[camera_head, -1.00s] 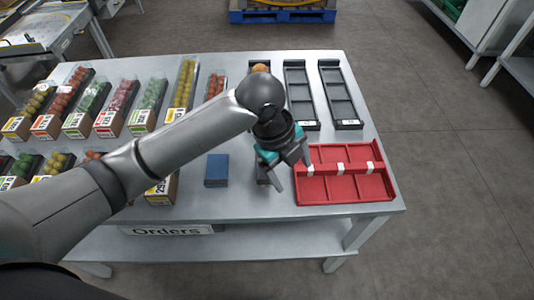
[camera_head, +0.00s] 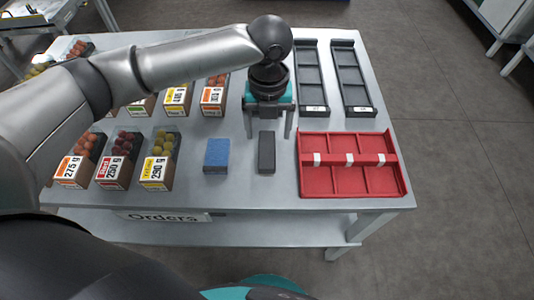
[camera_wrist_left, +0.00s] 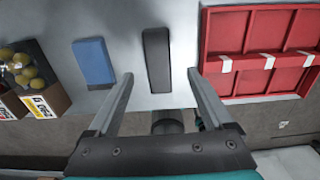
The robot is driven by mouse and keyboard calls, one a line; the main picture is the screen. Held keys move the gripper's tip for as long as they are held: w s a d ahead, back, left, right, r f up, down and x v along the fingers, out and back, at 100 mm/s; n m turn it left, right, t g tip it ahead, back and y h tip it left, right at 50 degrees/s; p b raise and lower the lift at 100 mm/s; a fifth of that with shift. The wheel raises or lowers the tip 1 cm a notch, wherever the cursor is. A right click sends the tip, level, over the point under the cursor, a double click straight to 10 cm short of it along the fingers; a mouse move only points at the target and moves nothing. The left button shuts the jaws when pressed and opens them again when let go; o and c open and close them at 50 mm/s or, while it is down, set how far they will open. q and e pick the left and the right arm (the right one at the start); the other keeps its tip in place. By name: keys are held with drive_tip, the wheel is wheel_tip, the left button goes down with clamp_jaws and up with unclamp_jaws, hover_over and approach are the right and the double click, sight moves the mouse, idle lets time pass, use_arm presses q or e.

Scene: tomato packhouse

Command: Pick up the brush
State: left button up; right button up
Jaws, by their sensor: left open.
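The brush (camera_head: 266,152) looks like a long dark grey block lying on the grey table; no bristles show. It lies lengthwise between a blue block (camera_head: 217,155) and the red tray (camera_head: 350,194). My left gripper (camera_head: 268,133) is open and empty, pointing down at the brush's far end, with one finger on each side in the picture. In the left wrist view the brush (camera_wrist_left: 157,58) appears between the two open fingertips (camera_wrist_left: 160,74), apart from both. How high the fingertips are above the table is hard to tell. My right gripper is not in view.
The red tray is close on the right and the blue block close on the left. Several labelled tomato punnets (camera_head: 160,163) stand farther left. Two black trays (camera_head: 354,82) lie at the back right. Bare table (camera_head: 255,195) shows in front of the brush.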

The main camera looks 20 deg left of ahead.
sight(267, 149)
use_arm(q)
wheel_tip(267, 149, down, 2)
drive_tip(key=shift+f, duration=0.1)
drive_tip(key=f, duration=0.1)
drive_tip(key=f+b, duration=0.1)
drive_tip(key=f, duration=0.2)
drive_tip(key=shift+s+a+f+b, duration=0.1)
drive_tip(key=shift+s+b, duration=0.25)
drive_tip(key=shift+b, duration=0.05)
drive_tip(key=shift+f, duration=0.45)
drive_tip(key=shift+r, duration=0.1)
drive_tip(key=shift+c, duration=0.2)
clamp_jaws()
